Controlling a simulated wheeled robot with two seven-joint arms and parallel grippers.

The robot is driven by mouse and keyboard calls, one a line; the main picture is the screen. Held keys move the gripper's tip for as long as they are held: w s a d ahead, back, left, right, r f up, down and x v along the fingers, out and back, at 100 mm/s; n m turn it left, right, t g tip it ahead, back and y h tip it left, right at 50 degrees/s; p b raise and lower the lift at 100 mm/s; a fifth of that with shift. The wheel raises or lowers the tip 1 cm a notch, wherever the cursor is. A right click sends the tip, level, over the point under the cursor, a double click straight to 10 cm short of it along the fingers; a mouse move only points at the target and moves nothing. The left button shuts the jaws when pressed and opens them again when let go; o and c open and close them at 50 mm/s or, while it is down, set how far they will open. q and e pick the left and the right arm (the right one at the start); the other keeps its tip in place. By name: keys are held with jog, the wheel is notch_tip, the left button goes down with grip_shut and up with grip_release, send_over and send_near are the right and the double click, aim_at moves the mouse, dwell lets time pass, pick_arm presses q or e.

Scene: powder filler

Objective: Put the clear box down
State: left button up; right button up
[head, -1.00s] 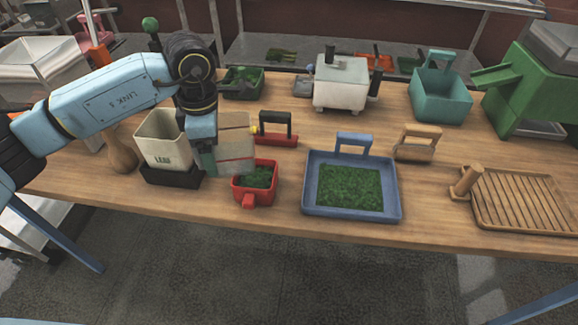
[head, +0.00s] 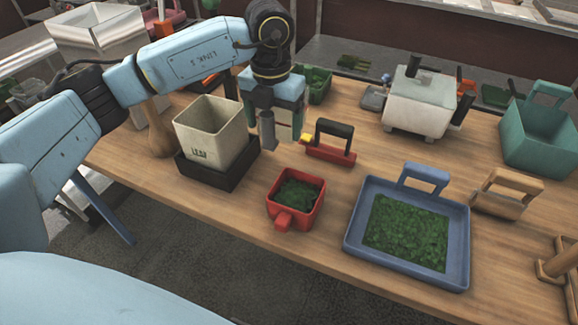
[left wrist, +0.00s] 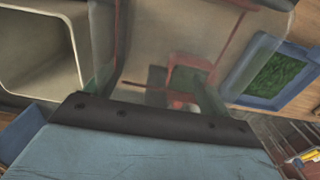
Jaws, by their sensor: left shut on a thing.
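My left gripper (head: 275,128) is shut on the clear box, between the cream bin and the red-based block with the black handle in the head view. The clear box (left wrist: 165,40) fills the upper middle of the left wrist view, between the gripper's fingers (left wrist: 155,105). It is see-through, and red and green things show through it. In the head view the box is hard to make out, largely hidden by the gripper. I cannot tell whether it touches the table. My right gripper is not in view.
A cream bin (head: 212,128) on a black base stands left of the gripper. A red scoop with green powder (head: 297,193) and a blue tray (head: 360,225) are in front and right. A red-based block with black handle (head: 330,150) is close on the right.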

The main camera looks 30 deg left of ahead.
pick_arm(q)
notch_tip(320, 180, down, 12)
jog(key=shift+w+r, duration=0.1)
dwell(0.5)
jog(key=o, duration=1)
